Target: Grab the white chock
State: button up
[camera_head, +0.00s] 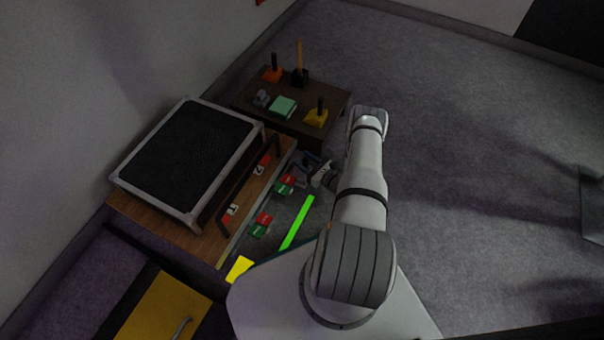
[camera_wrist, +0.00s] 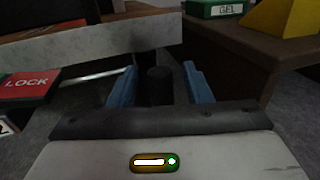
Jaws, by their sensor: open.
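I cannot make out a white chock in either view. My gripper (camera_wrist: 160,88) is open in the wrist view, with its two blue fingers apart. A dark upright cylinder (camera_wrist: 159,84) shows between the fingers; what it belongs to is hidden below, behind my gripper body. I cannot tell whether the fingers touch it. In the head view my gripper (camera_head: 309,163) is low beside the brown table, partly hidden by my arm.
The brown table (camera_head: 335,99) holds a yellow wedge (camera_head: 316,118), a green box (camera_head: 283,107), an orange block (camera_head: 272,74) and a black block (camera_head: 300,79). Floor (camera_head: 460,130) right is clear.

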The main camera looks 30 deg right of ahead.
jog(key=shift+c, duration=0.4)
grip_shut()
